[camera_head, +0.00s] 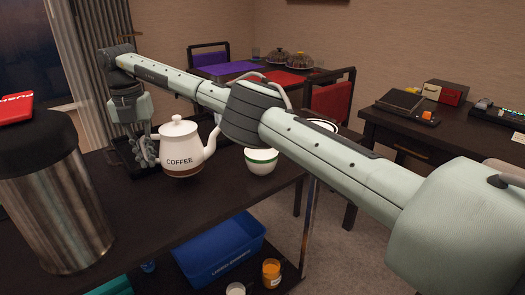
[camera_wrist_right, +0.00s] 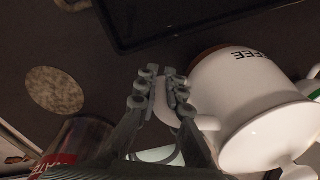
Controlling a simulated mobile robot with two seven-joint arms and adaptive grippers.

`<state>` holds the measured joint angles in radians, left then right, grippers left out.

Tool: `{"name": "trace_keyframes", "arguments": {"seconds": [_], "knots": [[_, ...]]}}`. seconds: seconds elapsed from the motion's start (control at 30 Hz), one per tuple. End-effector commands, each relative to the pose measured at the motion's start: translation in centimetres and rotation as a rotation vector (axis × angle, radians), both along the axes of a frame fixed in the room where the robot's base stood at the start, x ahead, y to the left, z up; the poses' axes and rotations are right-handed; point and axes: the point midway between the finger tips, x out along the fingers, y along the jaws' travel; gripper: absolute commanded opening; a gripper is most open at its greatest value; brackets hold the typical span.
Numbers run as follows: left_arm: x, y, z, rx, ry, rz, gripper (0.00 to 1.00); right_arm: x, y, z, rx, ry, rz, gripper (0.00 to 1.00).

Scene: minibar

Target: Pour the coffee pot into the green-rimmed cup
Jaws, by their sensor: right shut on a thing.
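The white coffee pot (camera_head: 181,147) with the word COFFEE and a brown base band is upright over the dark counter, its spout toward the right. I cannot tell whether its base touches the counter. My right gripper (camera_head: 146,152) is shut on its handle, at the pot's left side. In the wrist view the fingers (camera_wrist_right: 160,94) close around the handle next to the pot's body (camera_wrist_right: 238,92). The white green-rimmed cup (camera_head: 261,164) stands on the counter just right of the spout. My right arm passes in front of its upper part. My left gripper is out of view.
A large steel dispenser with a black lid (camera_head: 62,205) stands at the near left. A black tray (camera_head: 119,151) lies behind the gripper. A round mat (camera_wrist_right: 55,91) shows in the wrist view. A blue bin (camera_head: 215,258) sits on the shelf below.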

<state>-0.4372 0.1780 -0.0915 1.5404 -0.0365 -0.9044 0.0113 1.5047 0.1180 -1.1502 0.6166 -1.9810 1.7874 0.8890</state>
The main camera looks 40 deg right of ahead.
Motion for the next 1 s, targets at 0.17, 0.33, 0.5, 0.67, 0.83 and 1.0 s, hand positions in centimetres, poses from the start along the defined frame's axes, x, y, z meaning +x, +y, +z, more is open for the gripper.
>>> {"name": "trace_keyframes", "arguments": {"seconds": [0.17,0.33,0.5,0.67,0.83,1.0], "knots": [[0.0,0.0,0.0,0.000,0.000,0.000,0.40,-0.1,-0.4,0.4,0.048,-0.025,-0.001,0.00],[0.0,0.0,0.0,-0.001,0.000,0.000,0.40,-0.3,-0.8,0.7,0.122,-0.062,0.000,0.00],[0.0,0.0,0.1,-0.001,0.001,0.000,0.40,-0.6,-1.4,1.5,0.200,-0.099,-0.001,0.00],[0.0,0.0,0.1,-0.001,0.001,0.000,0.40,-0.9,-2.0,2.4,0.272,-0.133,-0.001,0.00],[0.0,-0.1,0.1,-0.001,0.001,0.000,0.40,-1.1,-2.2,3.0,0.310,-0.152,0.001,0.00],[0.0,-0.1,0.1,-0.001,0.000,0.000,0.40,-1.1,-2.4,3.1,0.317,-0.157,0.000,0.00]]}}
